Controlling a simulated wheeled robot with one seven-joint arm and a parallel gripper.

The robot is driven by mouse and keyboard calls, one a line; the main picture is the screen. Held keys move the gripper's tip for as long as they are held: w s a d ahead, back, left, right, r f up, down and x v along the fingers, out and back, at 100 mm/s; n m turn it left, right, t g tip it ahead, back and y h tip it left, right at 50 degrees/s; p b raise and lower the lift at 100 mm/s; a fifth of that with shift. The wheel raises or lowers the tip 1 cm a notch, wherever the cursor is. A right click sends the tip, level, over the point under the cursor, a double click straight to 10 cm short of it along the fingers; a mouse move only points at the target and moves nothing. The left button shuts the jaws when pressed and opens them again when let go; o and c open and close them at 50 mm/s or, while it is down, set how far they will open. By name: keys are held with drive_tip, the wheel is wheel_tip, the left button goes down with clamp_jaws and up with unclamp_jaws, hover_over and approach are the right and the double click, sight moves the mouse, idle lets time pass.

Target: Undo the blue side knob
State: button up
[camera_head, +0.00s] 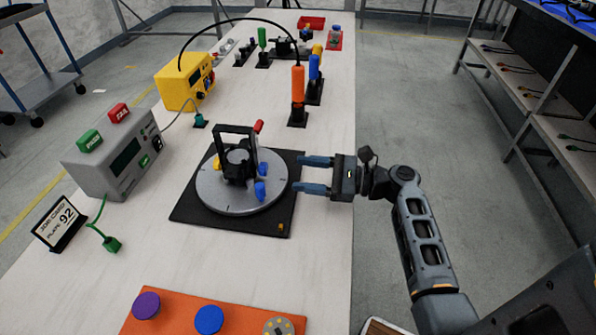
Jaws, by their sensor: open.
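The black par can (238,162) sits with its bracket upright on a round grey turntable (220,203) on a black base plate. Blue knobs show on its right side: one (260,190) low at the front and a smaller one (263,169) just behind it. A red knob (258,127) is at the bracket's upper right and a yellow one (216,163) at the left. My gripper (303,174) is open and empty, to the right of the par can, its two blue fingers pointing left toward the blue knobs. The fingertips are apart from the knobs, over the base plate's right edge.
A grey box (115,165) with green and red buttons and a number card (60,224) stand at left. An orange board (177,313) with coloured discs lies in front. A yellow box (184,83) and an orange-handled tool (298,90) stand behind.

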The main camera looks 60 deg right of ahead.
sight(267, 169)
drive_tip(key=m, duration=0.3)
drive_tip(key=shift+d+m+p, duration=0.15)
drive_tip(key=shift+m+p, duration=0.15)
drive_tip(key=shift+m, duration=0.5)
drive_tip(key=shift+p+x, duration=0.35)
drive_tip(key=shift+x, duration=3.55)
drive_tip(key=shift+c, duration=0.3)
drive_tip(key=c, duration=1)
drive_tip(key=n, duration=0.2)
drive_tip(key=shift+f+n+b, duration=0.15)
drive_tip(key=shift+n+b, duration=0.15)
drive_tip(key=shift+n, duration=1)
